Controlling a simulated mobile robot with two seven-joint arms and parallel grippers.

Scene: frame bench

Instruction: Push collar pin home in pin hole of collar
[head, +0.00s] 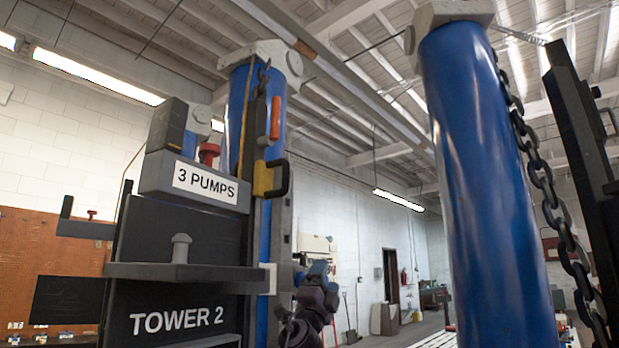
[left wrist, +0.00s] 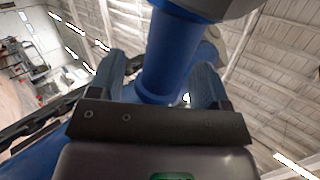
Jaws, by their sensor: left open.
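A grey pin with a rounded head (head: 180,248) stands upright on the dark shelf of the tower; I cannot tell whether it is the collar pin. Pale angular collar-like pieces sit at the tops of the left blue column (head: 265,50) and right blue column (head: 455,14). No pin hole can be made out. My left gripper (head: 318,272) is low in the middle of the head view, right of the tower. In the left wrist view, its two blue fingers (left wrist: 160,75) are apart, with a blue cylinder (left wrist: 172,52) showing between them. No held pin is visible. My right gripper is not seen.
The black tower (head: 175,295) carries "3 PUMPS" and "TOWER 2" signs. A red knob (head: 208,153), an orange handle (head: 275,117) and a yellow piece with a black handle (head: 265,178) are near its top. A chain (head: 540,170) hangs by the right column. Open room lies between the columns.

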